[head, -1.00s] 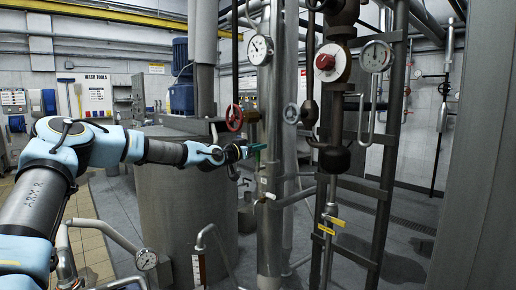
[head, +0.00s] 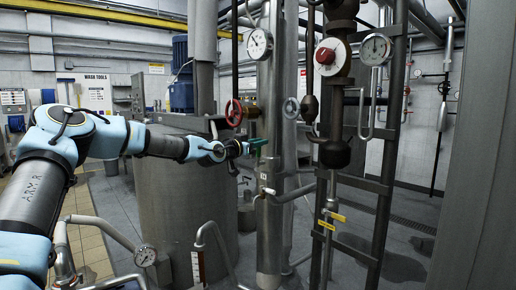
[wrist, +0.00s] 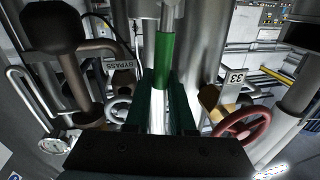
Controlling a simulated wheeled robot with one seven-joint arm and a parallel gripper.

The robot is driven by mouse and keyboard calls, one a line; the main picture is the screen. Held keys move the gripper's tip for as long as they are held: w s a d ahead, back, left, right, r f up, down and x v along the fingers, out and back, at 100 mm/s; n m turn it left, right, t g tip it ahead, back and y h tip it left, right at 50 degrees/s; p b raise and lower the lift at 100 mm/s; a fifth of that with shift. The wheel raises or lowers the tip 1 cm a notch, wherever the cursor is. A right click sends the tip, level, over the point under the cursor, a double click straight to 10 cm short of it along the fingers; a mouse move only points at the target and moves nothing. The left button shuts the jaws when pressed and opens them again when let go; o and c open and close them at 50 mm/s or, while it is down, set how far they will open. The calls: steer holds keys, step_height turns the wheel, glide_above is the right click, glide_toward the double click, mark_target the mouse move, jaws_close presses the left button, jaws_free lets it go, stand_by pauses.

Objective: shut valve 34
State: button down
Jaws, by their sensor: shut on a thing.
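My gripper (head: 260,146) is beside the upright steel pipe in the head view, below the red handwheel. In the wrist view its dark green fingers (wrist: 163,78) are shut on a green-sleeved lever handle (wrist: 165,50) on a bare metal stem. The lever's far end and valve body are not clear. I can read no tag with 34. A tag reading 33 (wrist: 234,82) hangs beside the red handwheel (wrist: 241,126), which also shows in the head view (head: 234,113).
A grey handwheel (head: 291,108) and a BYPASS tag (wrist: 124,74) are close by. A large tank (head: 180,205) is behind.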

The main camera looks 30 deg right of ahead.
steer(key=s+f+m+g+h+b, duration=0.1)
steer(key=s+f+m+b, duration=0.2)
steer(key=m+b, duration=0.6)
steer(key=s+d+f+m+g+h+b, duration=0.1)
steer(key=s+f+m+b, duration=0.3)
steer(key=m+b, duration=0.6)
steer(key=f+g+h+b, duration=0.1)
steer(key=b, duration=0.8)
steer(key=shift+s+d+f+b, duration=0.25)
steer(key=shift+b, duration=0.05)
steer(key=c, duration=0.8)
jaws_free()
steer(key=shift+o, duration=0.2)
steer(key=b+v, duration=0.1)
steer(key=v, duration=1)
